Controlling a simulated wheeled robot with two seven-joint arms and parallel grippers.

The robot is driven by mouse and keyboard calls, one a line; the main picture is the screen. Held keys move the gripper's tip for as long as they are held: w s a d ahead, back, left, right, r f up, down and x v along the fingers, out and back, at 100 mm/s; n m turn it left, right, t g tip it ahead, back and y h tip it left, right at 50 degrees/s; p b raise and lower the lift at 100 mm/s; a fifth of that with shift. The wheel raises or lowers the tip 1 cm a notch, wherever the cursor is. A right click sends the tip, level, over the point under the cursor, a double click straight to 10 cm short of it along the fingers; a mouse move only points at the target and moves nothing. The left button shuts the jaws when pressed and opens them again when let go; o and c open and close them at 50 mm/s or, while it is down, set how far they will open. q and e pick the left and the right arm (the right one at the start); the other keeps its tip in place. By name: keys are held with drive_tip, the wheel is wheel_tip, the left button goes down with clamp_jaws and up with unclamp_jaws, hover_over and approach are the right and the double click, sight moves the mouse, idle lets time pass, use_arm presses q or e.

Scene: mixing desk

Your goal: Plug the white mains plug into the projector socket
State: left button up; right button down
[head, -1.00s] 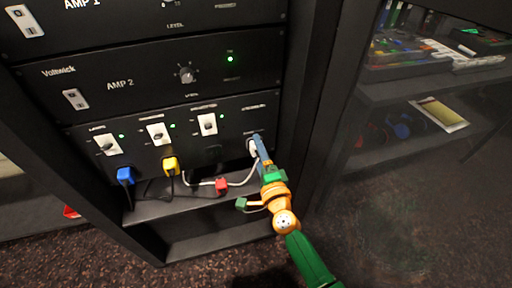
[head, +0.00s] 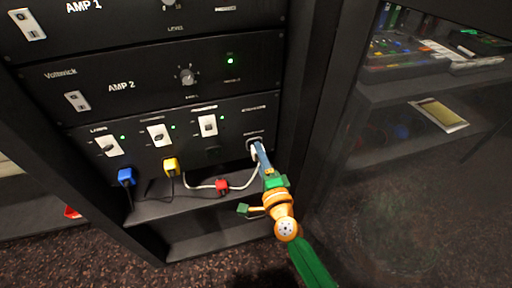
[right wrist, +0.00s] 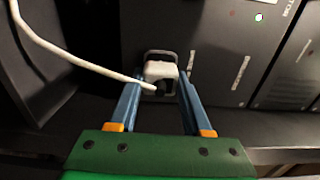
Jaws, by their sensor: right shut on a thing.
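The white mains plug (right wrist: 160,71) is between the blue fingers of my right gripper (right wrist: 159,88), which is shut on it. In the right wrist view it sits right at the grey-framed projector socket (right wrist: 148,54), overlapping its opening. How far its pins are in is hidden. In the head view the socket (head: 254,138) is at the right end of the lower panel, and the fingers of my right gripper (head: 258,151) reach up to it and cover most of the plug. The plug's white cable (right wrist: 65,53) runs off to the side. My left gripper is not in view.
A blue plug (head: 126,176) and a yellow plug (head: 171,166) sit at the panel's left sockets. The rack's dark side post (head: 312,110) stands close to the right of my gripper.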

drive_tip(key=p+v, duration=0.1)
drive_tip(key=v, duration=0.3)
drive_tip(key=shift+s+d, duration=0.1)
drive_tip(key=shift+s, duration=0.2)
idle(0.7)
